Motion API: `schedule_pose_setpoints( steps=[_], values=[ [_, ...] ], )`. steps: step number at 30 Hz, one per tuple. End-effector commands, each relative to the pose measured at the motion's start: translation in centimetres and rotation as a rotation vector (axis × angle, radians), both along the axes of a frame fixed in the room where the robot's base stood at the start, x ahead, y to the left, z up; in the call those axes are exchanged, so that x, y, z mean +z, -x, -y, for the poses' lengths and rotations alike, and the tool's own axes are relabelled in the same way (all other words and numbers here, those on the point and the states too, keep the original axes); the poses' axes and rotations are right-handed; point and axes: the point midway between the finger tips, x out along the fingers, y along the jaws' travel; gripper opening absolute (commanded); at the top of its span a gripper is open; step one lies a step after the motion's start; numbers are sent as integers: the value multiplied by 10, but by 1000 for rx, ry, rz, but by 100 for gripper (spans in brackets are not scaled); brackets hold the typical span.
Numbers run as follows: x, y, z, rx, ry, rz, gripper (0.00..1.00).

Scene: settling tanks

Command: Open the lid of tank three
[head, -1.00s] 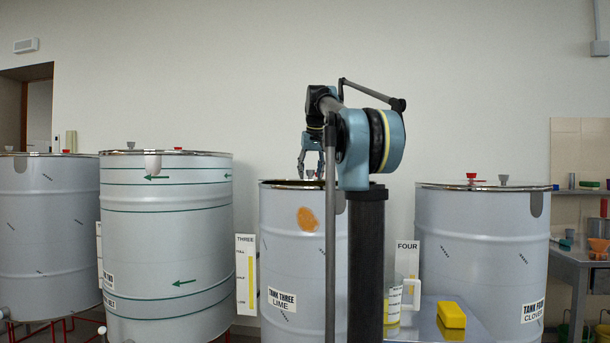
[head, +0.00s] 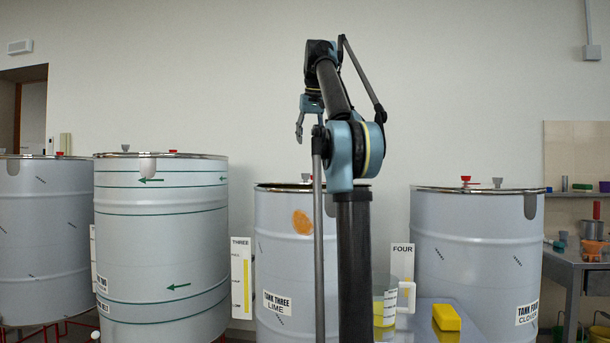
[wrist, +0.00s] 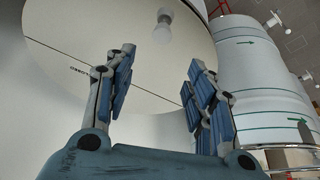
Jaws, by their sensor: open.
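Tank three (head: 283,245) is a pale grey drum with a "TANK THREE LIME" label and an orange patch, partly hidden behind my arm. Its lid shows nearly edge-on in the head view, with a small grey knob (head: 306,178) above the rim. In the wrist view a broad pale round lid (wrist: 100,40), crossed by a dark line, has a light knob (wrist: 164,26) near its far edge. My gripper (head: 305,135) is open and empty, above tank three and apart from the knob. Its spread fingers show in the wrist view (wrist: 160,88). I cannot tell whether the lid is raised.
Tank two (head: 160,240), with green bands and arrows, stands at left. Tank four (head: 470,250) stands at right. A yellow block (head: 446,317) and a jug (head: 385,302) stand in front, between tanks three and four.

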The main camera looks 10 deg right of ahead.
Motion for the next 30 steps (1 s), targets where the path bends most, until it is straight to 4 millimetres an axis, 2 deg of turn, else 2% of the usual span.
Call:
schedule_pose_setpoints(
  steps=[1, 4, 11, 17, 30],
  values=[
    [10, 6, 0, 0, 0, 0, 50],
    [23, 15, 1, 0, 0, 0, 50],
    [29, 22, 1, 1, 0, 0, 50],
    [16, 16, 0, 1, 0, 0, 50],
    [-35, -5, -3, 3, 0, 0, 50]
  ],
)
